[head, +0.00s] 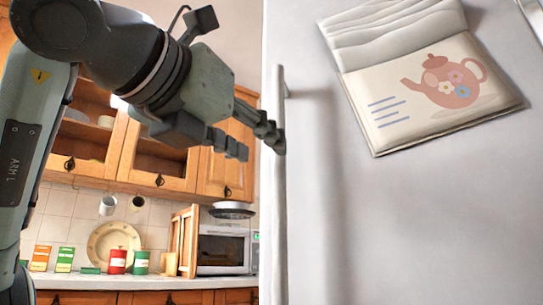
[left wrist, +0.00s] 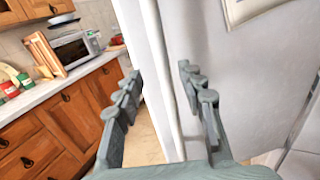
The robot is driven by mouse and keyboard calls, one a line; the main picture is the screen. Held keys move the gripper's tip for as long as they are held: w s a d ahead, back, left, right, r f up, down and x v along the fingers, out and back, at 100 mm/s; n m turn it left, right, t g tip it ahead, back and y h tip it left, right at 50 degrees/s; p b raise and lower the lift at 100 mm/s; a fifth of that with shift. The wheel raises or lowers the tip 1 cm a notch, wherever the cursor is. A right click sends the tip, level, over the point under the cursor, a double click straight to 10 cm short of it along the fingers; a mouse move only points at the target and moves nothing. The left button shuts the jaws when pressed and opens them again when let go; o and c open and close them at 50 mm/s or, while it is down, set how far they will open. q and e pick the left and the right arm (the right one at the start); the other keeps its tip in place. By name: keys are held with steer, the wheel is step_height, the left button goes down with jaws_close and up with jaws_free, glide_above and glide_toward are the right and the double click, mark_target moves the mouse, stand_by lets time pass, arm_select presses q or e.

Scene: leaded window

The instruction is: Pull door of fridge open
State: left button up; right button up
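The white fridge door (head: 400,230) fills the right of the head view, with a tall vertical handle (head: 279,220) along its left edge. The door looks shut. My left gripper (head: 257,142) is at the handle's upper part, and one finger overlaps the handle in the picture. In the left wrist view my left gripper (left wrist: 162,95) has its fingers spread apart. The handle (left wrist: 172,85) runs between them in the picture, with the door (left wrist: 240,80) to the right. I cannot tell whether a finger touches the handle. My right gripper is not in view.
A notepad with a teapot picture (head: 430,95) is on the door's upper part. To the left are wooden wall cupboards (head: 155,160) and a counter (head: 130,283) with a microwave (head: 225,250), tins and a plate. Open floor (left wrist: 145,145) shows beside the fridge.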

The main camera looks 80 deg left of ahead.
arm_select(q)
steer(key=shift+v, duration=2.2)
